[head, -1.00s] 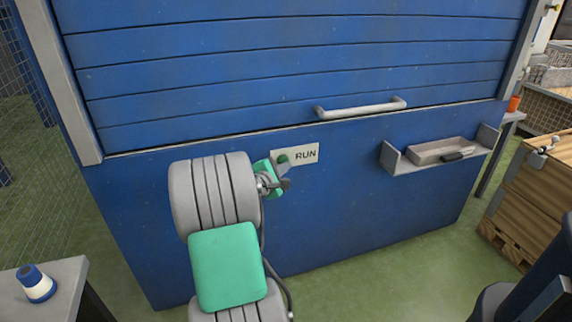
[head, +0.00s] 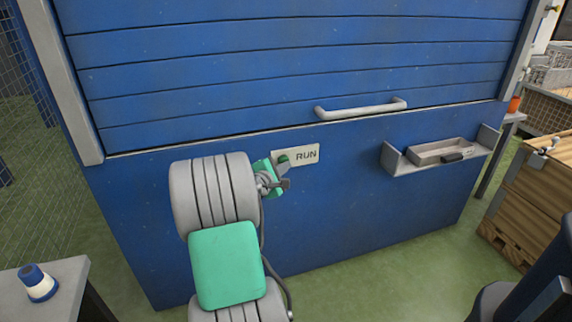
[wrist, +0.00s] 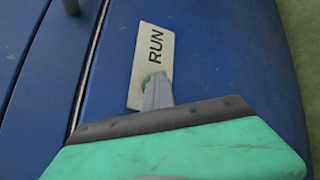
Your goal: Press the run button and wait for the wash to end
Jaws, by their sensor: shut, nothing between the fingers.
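The RUN plate (head: 306,154) is a pale label on the blue front of the wash cabinet (head: 330,210), below the shutter. A green run button (head: 283,158) sits at its left end. My gripper (head: 285,183) is shut and empty, close to the button in the head view. In the wrist view the RUN plate (wrist: 152,52) is seen sideways, and the fingers of my gripper (wrist: 158,82) overlap its lower end and partly cover the green button (wrist: 146,84). I cannot tell whether the fingertips touch the button. The blue slatted shutter (head: 290,60) is down.
A grey bar handle (head: 360,109) sticks out at the shutter's bottom. A small shelf (head: 392,160) with a tray (head: 428,150) juts from the front at right. A wooden crate (head: 540,195) stands further right. A side table (head: 60,272) with a blue-and-white object (head: 38,285) is at lower left.

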